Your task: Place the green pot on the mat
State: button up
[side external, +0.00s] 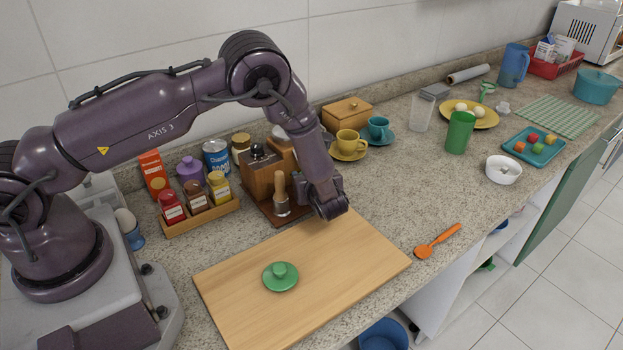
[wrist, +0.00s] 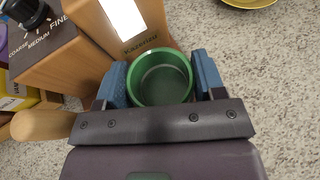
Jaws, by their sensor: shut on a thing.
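The green pot (wrist: 161,92) is an open, round, empty-looking vessel in the wrist view. My gripper (wrist: 162,74) is shut on it, with one blue finger pad on each side. In the side external view the pot and fingertips are hidden behind my wrist, which is beside the wooden grinder and above the back edge of the board. The mat (side external: 558,116), striped green and white, lies flat and bare at the far right of the counter, well away from my gripper. A green lid with a knob (side external: 281,276) lies on the wooden board (side external: 345,262).
The wooden grinder (wrist: 125,30) stands close beside the pot. Between my gripper and the mat are a green cup (side external: 460,132), yellow plate (side external: 484,117), white bowl (side external: 503,170) and teal tray (side external: 533,147). A teal lidded pot (side external: 595,88) stands behind the mat.

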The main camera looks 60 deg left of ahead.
jog(key=shift+f, duration=0.15)
jog(key=shift+f, duration=0.1)
jog(key=o, duration=1)
